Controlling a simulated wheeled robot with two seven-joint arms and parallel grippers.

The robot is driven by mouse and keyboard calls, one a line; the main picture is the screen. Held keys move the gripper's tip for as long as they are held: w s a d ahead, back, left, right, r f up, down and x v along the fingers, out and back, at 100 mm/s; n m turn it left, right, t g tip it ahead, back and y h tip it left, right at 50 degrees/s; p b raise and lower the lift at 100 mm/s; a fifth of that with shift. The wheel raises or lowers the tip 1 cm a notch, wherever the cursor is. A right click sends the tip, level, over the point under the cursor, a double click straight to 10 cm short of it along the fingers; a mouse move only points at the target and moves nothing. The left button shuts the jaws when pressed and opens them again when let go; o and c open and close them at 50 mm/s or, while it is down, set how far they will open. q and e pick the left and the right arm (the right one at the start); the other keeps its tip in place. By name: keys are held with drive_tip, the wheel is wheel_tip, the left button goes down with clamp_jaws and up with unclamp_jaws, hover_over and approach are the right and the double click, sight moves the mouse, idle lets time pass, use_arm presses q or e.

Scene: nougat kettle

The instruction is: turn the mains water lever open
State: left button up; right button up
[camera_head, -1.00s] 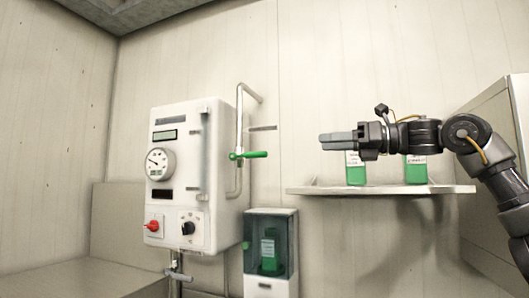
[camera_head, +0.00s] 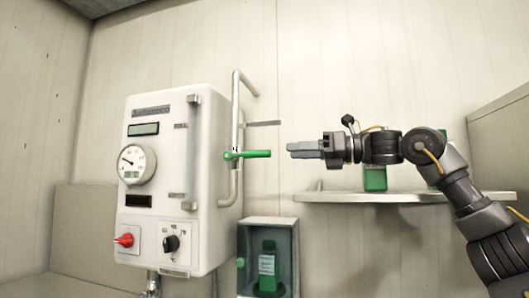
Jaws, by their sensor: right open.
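The green mains water lever (camera_head: 248,154) lies about level on the pale vertical pipe (camera_head: 236,120) beside the white boiler unit (camera_head: 165,185). Its free end points right. My right gripper (camera_head: 291,149) comes in from the right and points left at about the lever's height in the picture. A small gap shows in the picture between its fingertips and the lever's end. It is empty and does not touch the lever. The jaw opening is hard to see from this side. My left gripper is not in view.
The boiler carries a round gauge (camera_head: 136,164), a red knob (camera_head: 124,240) and a black dial (camera_head: 171,243). Below the lever hangs a dispenser box (camera_head: 281,224) with a green bottle. A shelf (camera_head: 340,197) with green bottles (camera_head: 375,180) is under my right arm.

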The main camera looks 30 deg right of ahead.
sight(269, 153)
drive_tip(key=p+x, duration=0.1)
drive_tip(key=x, duration=0.4)
drive_tip(key=p+x, duration=0.1)
drive_tip(key=x, duration=0.2)
drive_tip(key=shift+w+f+p, duration=0.15)
drive_tip(key=shift+w+p, duration=0.15)
drive_tip(key=shift+w, duration=0.25)
drive_tip(key=shift+w+a, duration=0.1)
drive_tip(key=shift+a, duration=0.2)
drive_tip(key=shift+w, duration=0.15)
drive_tip(key=c, duration=0.3)
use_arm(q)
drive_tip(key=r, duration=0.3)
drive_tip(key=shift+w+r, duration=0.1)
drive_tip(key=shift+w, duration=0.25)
use_arm(e)
clamp_jaws()
